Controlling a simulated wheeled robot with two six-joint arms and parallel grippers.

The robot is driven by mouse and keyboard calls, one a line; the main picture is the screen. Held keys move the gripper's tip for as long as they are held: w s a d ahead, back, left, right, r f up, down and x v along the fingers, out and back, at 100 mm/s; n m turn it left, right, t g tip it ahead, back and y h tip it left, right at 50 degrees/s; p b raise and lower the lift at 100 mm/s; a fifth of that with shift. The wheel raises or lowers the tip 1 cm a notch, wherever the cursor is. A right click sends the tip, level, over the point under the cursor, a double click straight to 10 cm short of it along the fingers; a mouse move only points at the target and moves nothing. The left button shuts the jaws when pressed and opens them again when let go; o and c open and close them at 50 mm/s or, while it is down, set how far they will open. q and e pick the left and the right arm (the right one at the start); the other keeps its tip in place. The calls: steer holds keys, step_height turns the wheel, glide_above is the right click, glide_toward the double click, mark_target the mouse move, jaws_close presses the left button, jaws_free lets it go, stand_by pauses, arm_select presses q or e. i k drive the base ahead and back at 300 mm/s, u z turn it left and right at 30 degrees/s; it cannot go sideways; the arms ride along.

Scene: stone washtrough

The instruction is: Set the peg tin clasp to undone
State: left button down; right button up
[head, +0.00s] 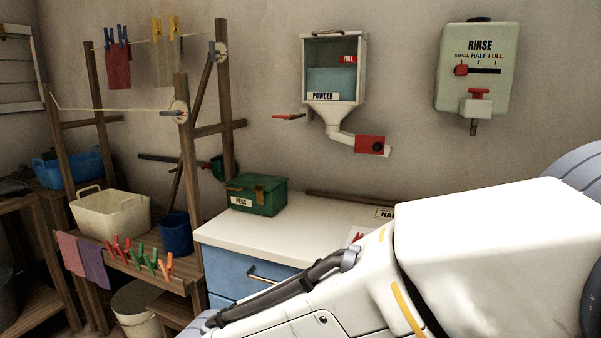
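The peg tin (252,207) is a green box with a white PEGS label, standing at the left end of the white counter top. Its lid looks closed. A small brownish clasp (261,190) shows at the upper front of the tin; it is too small to tell whether it is done up or undone. Neither of my grippers is in view. A large white arm of mine fills the lower right and hides part of the counter, but no fingertips show.
The counter (290,225) has clear room right of the tin and blue drawers below. A powder dispenser (335,75) and a rinse box (478,70) hang on the wall. Left stand a wooden rack, a cream basket (110,215) and a dark blue bucket (175,234).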

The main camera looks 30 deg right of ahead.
mark_target(258, 189)
steer(key=z, duration=0.55)
steer(key=i, duration=0.45)
steer(key=z, duration=0.5)
